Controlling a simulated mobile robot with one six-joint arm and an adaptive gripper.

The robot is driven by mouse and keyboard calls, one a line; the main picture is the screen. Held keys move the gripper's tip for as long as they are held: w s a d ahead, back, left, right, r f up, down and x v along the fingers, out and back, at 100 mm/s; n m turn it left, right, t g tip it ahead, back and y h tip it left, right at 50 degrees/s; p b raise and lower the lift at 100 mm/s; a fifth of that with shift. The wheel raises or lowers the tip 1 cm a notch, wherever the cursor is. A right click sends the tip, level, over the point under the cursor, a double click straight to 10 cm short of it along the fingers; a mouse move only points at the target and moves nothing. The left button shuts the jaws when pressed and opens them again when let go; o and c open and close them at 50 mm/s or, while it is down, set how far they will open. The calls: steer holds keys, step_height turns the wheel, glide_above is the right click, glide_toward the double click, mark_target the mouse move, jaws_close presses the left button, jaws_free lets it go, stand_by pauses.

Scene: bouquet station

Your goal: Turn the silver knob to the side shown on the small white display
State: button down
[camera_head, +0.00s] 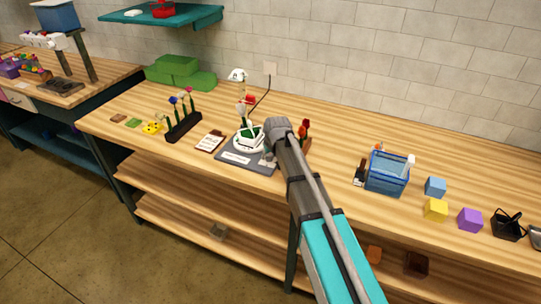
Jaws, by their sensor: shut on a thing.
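A dark grey base (230,164) stands on the wooden bench with a white, many-sided holder (249,145) on top. The holder has a green inside and stems standing in it. A small white panel (237,158) on the base's front left looks like the display; its marking is too small to read. My gripper (268,159) points down at the base's right front, partly behind my arm. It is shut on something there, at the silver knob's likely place. The knob itself is hidden, so its turn cannot be told.
A red figure-like item (304,129) stands close right of my arm. Farther right are a blue basket (387,174) and coloured cubes (435,210). Green blocks (180,73) lie behind.

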steer(key=shift+s, duration=0.1)
steer(key=shift+c, duration=1.5)
jaws_free()
steer(key=shift+r, duration=0.15)
